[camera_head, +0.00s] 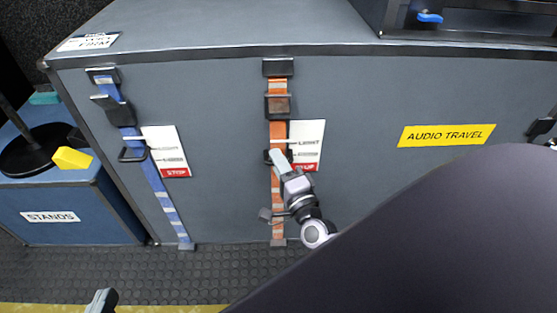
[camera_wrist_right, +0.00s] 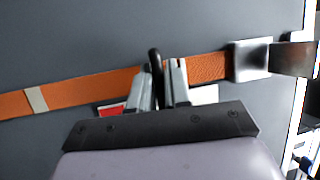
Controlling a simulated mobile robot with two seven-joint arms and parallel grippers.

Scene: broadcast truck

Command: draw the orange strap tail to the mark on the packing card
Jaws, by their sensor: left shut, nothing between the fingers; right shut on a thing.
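The orange strap (camera_head: 276,188) runs down the front of a grey case, through a dark buckle (camera_head: 278,106). The packing card (camera_head: 309,133) is beside it on the right, white with printed lines and a red bottom band. A pale pointer (camera_head: 281,141) crosses the strap near the card's upper line. My right gripper (camera_head: 278,158) is over the strap below that pointer. In the right wrist view its fingers (camera_wrist_right: 163,88) are shut on a black pull loop (camera_wrist_right: 154,66) at the strap. My left gripper (camera_head: 102,300) is shut and empty at the lower left, away from the strap.
A blue strap (camera_head: 158,185) with its own card (camera_head: 167,150) hangs to the left. A blue STANDS case (camera_head: 105,210) stands left. My dark arm link covers the lower right.

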